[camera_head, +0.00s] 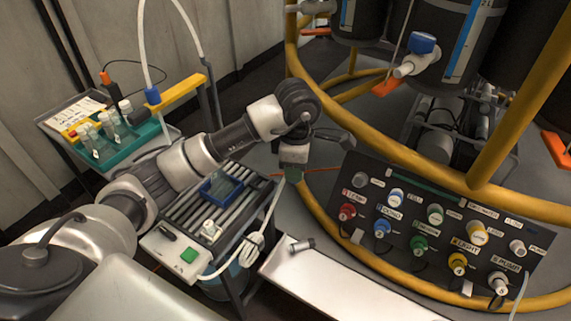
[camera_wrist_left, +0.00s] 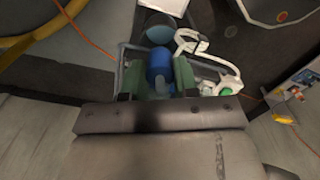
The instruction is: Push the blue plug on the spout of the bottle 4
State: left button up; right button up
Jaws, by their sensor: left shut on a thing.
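My left gripper (camera_head: 293,174) hangs pointing down over the floor between the slatted cart and the yellow ring. In the left wrist view its green fingertips (camera_wrist_left: 158,82) are shut on a blue plug (camera_wrist_left: 159,62), held between them. The plug is hidden in the head view. Several small clear bottles (camera_head: 106,124) with pale caps stand in a teal rack (camera_head: 151,129) at the left, well away from the gripper. Their labels are too small to tell which is bottle 4, and I cannot make out its spout. My right gripper is not in view.
A white tube with a blue fitting (camera_head: 152,95) hangs by a yellow bracket (camera_head: 176,95) near the rack. The slatted cart (camera_head: 193,204) carries a blue frame (camera_head: 221,187) and white cable. A control panel (camera_head: 400,232) and yellow ring (camera_head: 300,75) stand right.

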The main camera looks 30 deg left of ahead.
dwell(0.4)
pick_arm(q)
jog(key=shift+s+r+m+p, duration=0.1)
jog(key=shift+s+m+p, duration=0.15)
jog(key=shift+m+p, duration=0.25)
jog(key=s+d+f+m+p, duration=0.1)
jog(key=s+d+m+p, duration=0.1)
jog(key=s+m+p, duration=1.3)
jog(key=m, duration=0.5)
jog(key=shift+s+f+m, duration=0.15)
jog(key=shift+s+m, duration=0.15)
jog(key=shift+s, duration=0.1)
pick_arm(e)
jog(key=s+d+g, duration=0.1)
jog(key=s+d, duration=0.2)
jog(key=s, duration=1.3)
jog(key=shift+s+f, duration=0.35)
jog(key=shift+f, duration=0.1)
